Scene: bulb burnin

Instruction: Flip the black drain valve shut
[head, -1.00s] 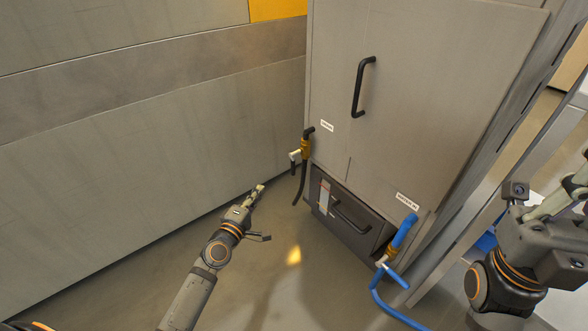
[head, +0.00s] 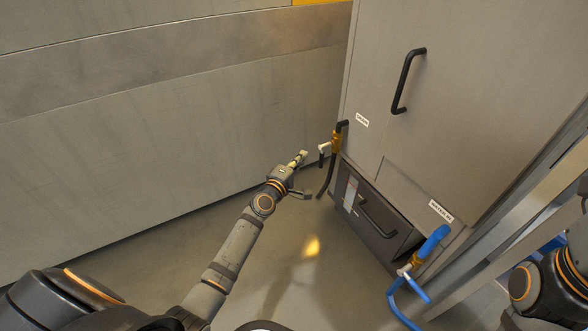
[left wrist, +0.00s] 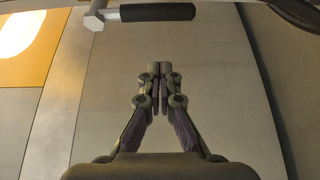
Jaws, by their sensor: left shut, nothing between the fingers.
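The drain valve has a brass body (head: 336,143) on a black pipe at the cabinet's lower left corner. Its lever has a pale stem and a black grip (head: 321,160) that points down, left of the body. In the left wrist view the black grip (left wrist: 157,12) lies across the top edge, with the pale stem at its left. My left gripper (head: 303,155) is shut and empty, just left of the lever and apparently apart from it. Its closed fingertips (left wrist: 160,68) show below the grip in the wrist view. My right gripper is out of view.
The grey cabinet (head: 450,80) carries a black door handle and a dark lower drawer (head: 372,219). A blue-handled water valve (head: 428,245) with a blue hose stands at its right corner. A grey wall (head: 150,140) runs behind my left arm. The floor before the drawer is clear.

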